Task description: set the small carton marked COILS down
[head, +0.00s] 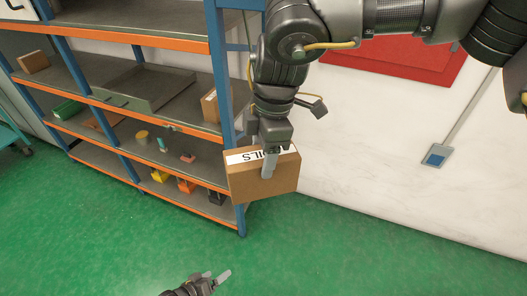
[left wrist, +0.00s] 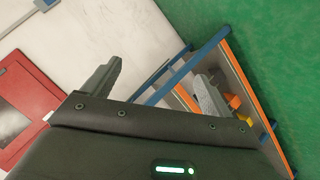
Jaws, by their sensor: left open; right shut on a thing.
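The small brown carton marked COILS (head: 246,183) hangs in the air in front of the right end of the shelf rack in the head view. Its white label shows the letters "OILS", partly covered by the gripper. My right gripper (head: 269,163) is shut on the carton from above, one finger lying against its near face. My left gripper (head: 213,281) is low at the bottom of the head view, apart from the carton and empty. In the left wrist view its two fingers (left wrist: 155,92) stand wide apart with nothing between them.
A rack with blue posts and orange-edged shelves (head: 137,39) stands at the left. It holds a grey tray (head: 125,104), other cartons (head: 210,105) and small coloured items. Green floor (head: 330,255) is clear. A white wall (head: 365,135) with a red panel (head: 400,58) is behind.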

